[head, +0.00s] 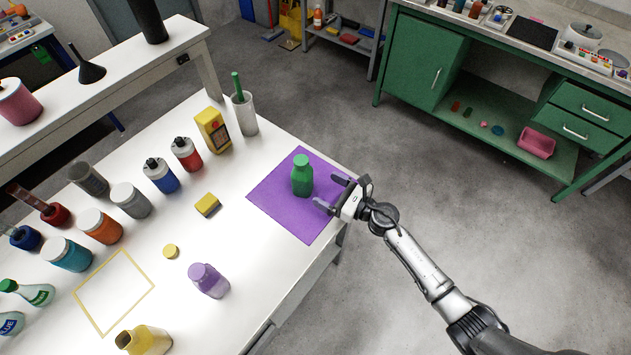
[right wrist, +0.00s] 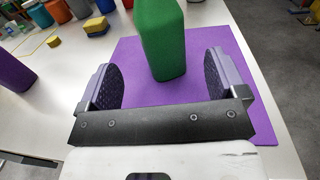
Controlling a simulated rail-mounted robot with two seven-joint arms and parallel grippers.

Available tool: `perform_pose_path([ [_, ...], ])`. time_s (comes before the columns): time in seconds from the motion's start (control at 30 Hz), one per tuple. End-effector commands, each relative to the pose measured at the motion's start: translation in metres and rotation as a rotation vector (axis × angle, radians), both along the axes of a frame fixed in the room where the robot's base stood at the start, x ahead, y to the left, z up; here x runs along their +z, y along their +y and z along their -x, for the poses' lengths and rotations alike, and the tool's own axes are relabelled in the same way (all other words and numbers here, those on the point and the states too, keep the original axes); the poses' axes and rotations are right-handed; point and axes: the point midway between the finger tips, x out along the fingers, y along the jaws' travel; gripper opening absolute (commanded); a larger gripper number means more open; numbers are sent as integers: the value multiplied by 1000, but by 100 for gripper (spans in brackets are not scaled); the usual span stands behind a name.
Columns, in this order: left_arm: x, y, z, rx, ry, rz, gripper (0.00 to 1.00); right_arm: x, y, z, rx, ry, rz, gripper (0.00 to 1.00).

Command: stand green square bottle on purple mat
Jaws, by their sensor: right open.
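The green square bottle (head: 302,176) stands upright on the purple mat (head: 292,212) in the head view. In the right wrist view the bottle (right wrist: 161,40) rises from the mat (right wrist: 200,42), its top cut off by the frame. My right gripper (head: 333,193) is open at the right edge of the mat. Its two fingers (right wrist: 158,82) are apart in the right wrist view, with the bottle just ahead of them and a visible gap on both sides. Nothing is held in it. My left gripper does not show.
Several jars stand farther left. The floor right of the table is clear.

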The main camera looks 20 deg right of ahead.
Motion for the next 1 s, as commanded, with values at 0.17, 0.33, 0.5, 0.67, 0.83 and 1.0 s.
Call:
perform_pose_path([
  [0.17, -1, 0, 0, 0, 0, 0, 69, 0, -9, 14, 1, 1, 1, 90],
  [0.33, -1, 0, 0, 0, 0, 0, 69, 0, -12, 19, 1, 0, 0, 90],
  [0.5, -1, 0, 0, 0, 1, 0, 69, 1, -12, 20, -10, 4, -18, 90],
  [0.67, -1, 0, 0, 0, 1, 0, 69, 13, -17, 28, -136, 58, -243, 90],
  [0.83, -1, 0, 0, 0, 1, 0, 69, 25, -38, 59, -421, 221, -816, 90],
  [1.0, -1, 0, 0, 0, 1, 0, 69, 8, -56, 113, -752, 440, -1464, 90],
])
